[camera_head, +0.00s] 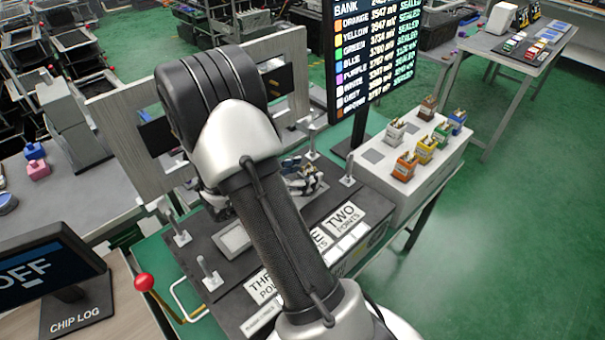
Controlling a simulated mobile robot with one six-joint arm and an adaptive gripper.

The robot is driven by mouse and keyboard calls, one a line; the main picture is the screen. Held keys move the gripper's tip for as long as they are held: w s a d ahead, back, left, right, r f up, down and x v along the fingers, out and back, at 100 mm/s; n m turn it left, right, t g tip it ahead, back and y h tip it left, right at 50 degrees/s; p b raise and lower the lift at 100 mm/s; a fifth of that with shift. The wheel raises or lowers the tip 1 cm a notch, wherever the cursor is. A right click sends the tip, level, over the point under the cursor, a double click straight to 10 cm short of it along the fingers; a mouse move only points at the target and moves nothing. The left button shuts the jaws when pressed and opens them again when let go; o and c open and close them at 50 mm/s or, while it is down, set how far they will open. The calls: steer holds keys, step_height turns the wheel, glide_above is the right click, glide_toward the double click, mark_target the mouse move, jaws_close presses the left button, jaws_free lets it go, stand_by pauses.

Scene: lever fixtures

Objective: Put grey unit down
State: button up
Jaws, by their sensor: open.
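A pale grey or white unit (395,132) with small posts on top sits on the white rack block (432,185) at the right; I cannot tell from its colour whether it is the grey unit. My gripper (303,182) shows in part beyond my arm, over the dark fixture board (350,213). It is open, and no unit shows between its fingers. My arm hides much of the board and what lies under the gripper. The pale rack unit stands to the right of my gripper and apart from it.
Brown (428,108), orange (404,167), yellow (426,149), green (442,134) and blue (457,121) units share the rack. Upright metal posts (347,168) stand on the board. A tall display (372,55) rises behind. A red-knobbed lever (145,283) is at the front left.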

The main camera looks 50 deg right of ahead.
steer(key=p+v, duration=0.3)
steer(key=v, duration=0.9)
steer(key=shift+w+r, duration=0.1)
steer(key=shift+r, duration=0.05)
